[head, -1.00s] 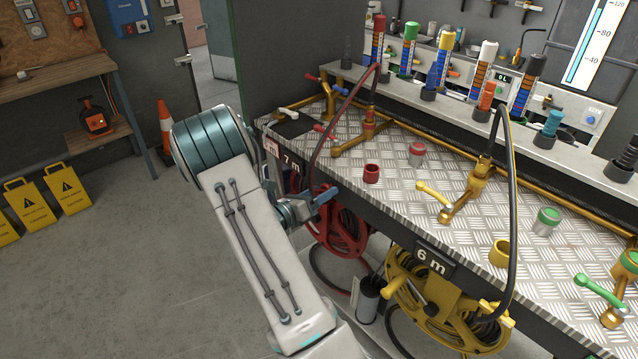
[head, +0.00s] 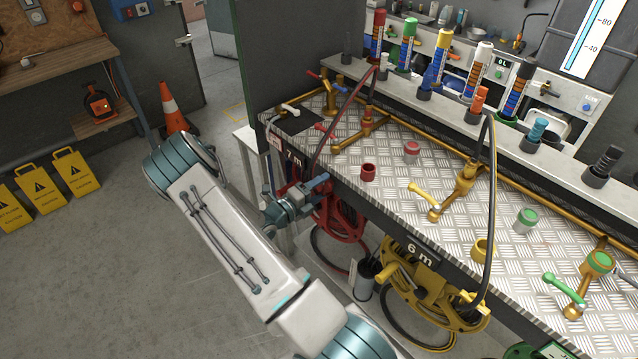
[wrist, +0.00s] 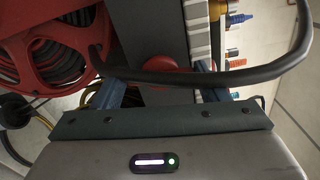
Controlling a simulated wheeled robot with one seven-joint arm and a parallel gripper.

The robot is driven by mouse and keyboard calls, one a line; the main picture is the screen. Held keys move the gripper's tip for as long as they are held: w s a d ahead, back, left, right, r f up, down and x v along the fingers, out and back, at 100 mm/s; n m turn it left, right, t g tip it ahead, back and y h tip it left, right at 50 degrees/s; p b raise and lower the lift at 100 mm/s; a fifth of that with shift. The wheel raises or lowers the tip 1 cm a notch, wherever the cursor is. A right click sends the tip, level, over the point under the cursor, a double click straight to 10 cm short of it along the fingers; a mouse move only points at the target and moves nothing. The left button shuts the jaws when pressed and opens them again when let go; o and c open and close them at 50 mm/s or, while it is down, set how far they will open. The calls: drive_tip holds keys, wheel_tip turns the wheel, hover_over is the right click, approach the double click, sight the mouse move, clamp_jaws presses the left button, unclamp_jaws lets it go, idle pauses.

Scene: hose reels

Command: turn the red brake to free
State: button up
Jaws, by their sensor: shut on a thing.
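The red hose reel (head: 345,218) hangs under the front edge of the bench, below the 7 m sign. In the wrist view the reel (wrist: 55,45) fills the upper left. A round red part (wrist: 153,76), which looks like the red brake's knob, sits between my two blue fingers in the wrist view. In the head view my gripper (head: 318,184) is at the bench's front edge beside the red reel, and the brake is hidden there. Its setting cannot be read.
A yellow hose reel (head: 420,290) hangs to the right under the 6 m sign. The bench top (head: 330,165) carries brass pipes, levers and loose caps. Open floor lies left, with an orange cone (head: 172,108) and yellow signs.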

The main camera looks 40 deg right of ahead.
drive_tip(key=shift+n+p, duration=0.45)
drive_tip(key=shift+n, duration=0.35)
drive_tip(key=shift+f, duration=0.1)
drive_tip(key=o, duration=1)
drive_tip(key=s+a+b, duration=0.1)
drive_tip(key=a+b, duration=0.1)
drive_tip(key=a, duration=1.1)
drive_tip(key=shift+a, duration=0.4)
